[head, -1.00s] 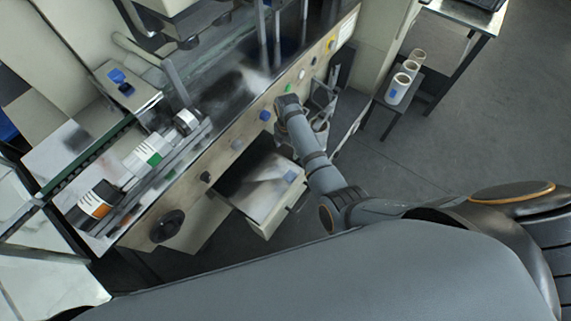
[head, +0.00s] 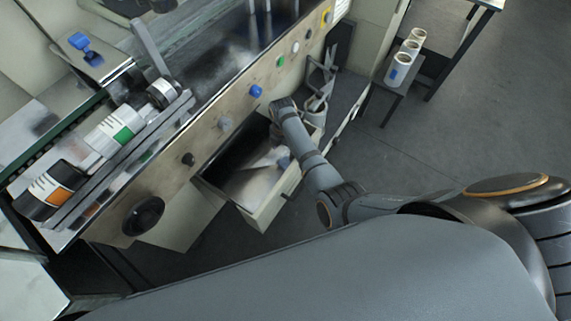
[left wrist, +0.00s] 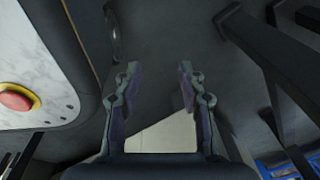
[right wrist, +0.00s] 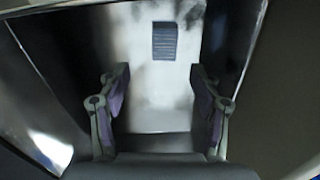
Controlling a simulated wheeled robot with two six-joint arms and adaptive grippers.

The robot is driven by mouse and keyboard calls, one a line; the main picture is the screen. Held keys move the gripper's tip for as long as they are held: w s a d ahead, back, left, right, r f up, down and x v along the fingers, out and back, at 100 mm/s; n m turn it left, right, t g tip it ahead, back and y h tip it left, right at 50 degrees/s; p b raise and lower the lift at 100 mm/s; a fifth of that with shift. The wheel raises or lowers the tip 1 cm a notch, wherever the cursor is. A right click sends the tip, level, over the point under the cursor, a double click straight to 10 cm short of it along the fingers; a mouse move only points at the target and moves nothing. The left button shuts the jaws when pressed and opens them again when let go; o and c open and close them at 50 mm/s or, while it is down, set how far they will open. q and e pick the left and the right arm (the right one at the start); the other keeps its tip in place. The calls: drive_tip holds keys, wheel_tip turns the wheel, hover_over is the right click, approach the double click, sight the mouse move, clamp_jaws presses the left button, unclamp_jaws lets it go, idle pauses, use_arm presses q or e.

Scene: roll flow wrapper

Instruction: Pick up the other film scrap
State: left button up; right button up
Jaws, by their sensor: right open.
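An open drawer (head: 262,212) juts from the machine front in the head view. Whitish sheet-like material (head: 268,158) and a small blue patch (head: 283,163) show in it; I cannot tell for sure which is a film scrap. My right gripper (head: 283,106) is beside the drawer's right end, its fingers not clear there. In the right wrist view, the right gripper (right wrist: 160,85) is open and empty, facing a pale surface with a dark blue-grey striped rectangle (right wrist: 164,41) beyond the fingertips. My left gripper (left wrist: 158,82) is open and empty over dark floor in the left wrist view.
The machine front has several knobs and a black round handwheel (head: 143,215). Rolls (head: 115,130) lie along its left top. White cylinders (head: 398,70) stand on a small stand at right. A red button (left wrist: 18,97) is near the left gripper.

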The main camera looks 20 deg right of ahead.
sight(286, 162)
wheel_tip(286, 162, down, 3)
drive_tip(key=shift+r, duration=0.2)
drive_tip(key=f+b, duration=0.1)
drive_tip(key=f, duration=0.2)
drive_tip(key=f+b, duration=0.1)
drive_tip(key=shift+s+d+f+b, duration=0.2)
drive_tip(key=shift+d+f+b, duration=0.1)
drive_tip(key=shift+d, duration=0.05)
drive_tip(key=shift+f, duration=0.3)
use_arm(q)
drive_tip(key=w, duration=0.5)
drive_tip(key=shift+w+d+r, duration=0.1)
drive_tip(key=shift+w+d, duration=0.05)
drive_tip(key=shift+w, duration=0.15)
use_arm(e)
drive_tip(key=c, duration=0.8)
